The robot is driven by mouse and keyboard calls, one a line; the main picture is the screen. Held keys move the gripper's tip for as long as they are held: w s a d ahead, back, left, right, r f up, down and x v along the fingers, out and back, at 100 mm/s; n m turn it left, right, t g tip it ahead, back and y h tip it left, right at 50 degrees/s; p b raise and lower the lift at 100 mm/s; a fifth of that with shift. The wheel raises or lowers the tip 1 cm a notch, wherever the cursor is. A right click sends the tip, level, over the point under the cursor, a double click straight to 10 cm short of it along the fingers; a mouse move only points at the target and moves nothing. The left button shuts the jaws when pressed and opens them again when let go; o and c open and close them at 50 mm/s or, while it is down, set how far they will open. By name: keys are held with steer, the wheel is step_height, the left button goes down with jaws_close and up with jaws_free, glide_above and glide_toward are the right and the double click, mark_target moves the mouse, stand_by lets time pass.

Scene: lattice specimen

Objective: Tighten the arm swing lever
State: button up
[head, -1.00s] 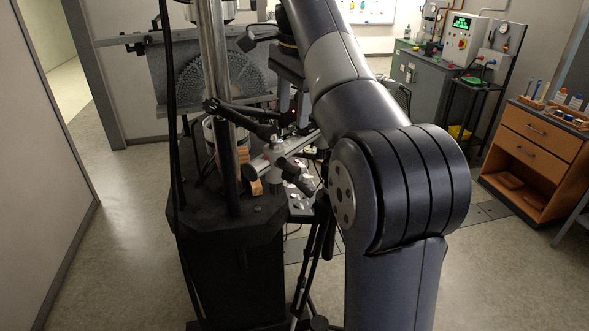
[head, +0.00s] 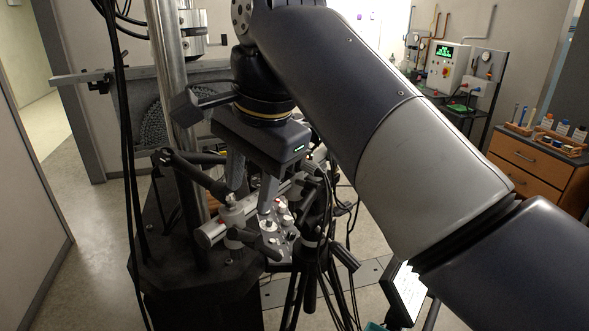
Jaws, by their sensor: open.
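My gripper (head: 250,199) is open in the head view, its two grey fingers pointing down beside the steel column (head: 169,100). Below the fingertips is a grey clamp joint (head: 232,215) on a short horizontal tube. A black lever-like handle (head: 262,241) sticks out of this joint to the lower right; I cannot tell for sure that it is the arm swing lever. A black jointed arm (head: 195,172) runs from the column side toward the clamp. The fingers partly cover this area, and I cannot tell whether they touch anything.
A panel with white knobs (head: 272,229) lies just right of the clamp. A black tripod (head: 311,250) with hanging cables stands close on the right. Loose black cables (head: 128,180) hang left of the column. Open floor (head: 60,215) lies at the left.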

mark_target(241, 237)
steer(key=x, duration=1.1)
steer(key=shift+s, duration=0.1)
jaws_close()
